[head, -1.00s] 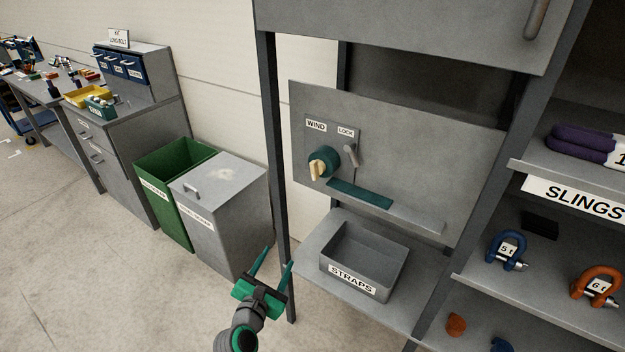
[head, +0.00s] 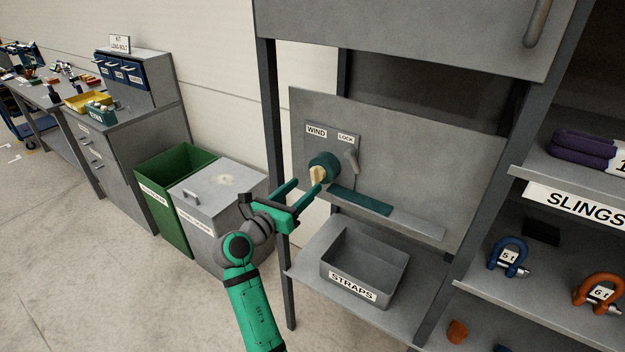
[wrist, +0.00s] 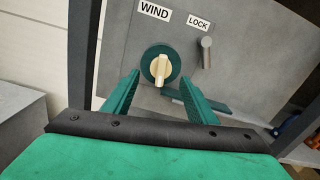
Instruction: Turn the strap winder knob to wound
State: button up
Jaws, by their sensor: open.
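The strap winder knob is a dark green disc with a cream grip bar (head: 318,175) on a grey upright panel, under a WIND label (head: 316,131). In the wrist view the cream bar (wrist: 160,68) stands nearly upright, ahead of and between my fingers. My gripper (head: 312,191) is open, with its green fingers pointing at the knob. It also shows in the wrist view (wrist: 161,88), with nothing held. I cannot tell whether the fingertips touch the knob. A grey lock lever (head: 351,161) sits right of the knob, below a LOCK label (head: 346,139).
A teal and grey ledge (head: 400,214) runs below the knob. A grey STRAPS bin (head: 352,284) stands on the shelf beneath. A dark frame post (head: 270,110) rises left of the panel.

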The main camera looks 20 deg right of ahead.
aim_at(313, 179)
jog(key=x, duration=0.5)
jog(key=shift+d, duration=0.25)
jog(key=shift+a, duration=0.1)
jog(key=c, duration=1)
jog(key=shift+c, duration=0.2)
jog(key=shift+m, duration=0.4)
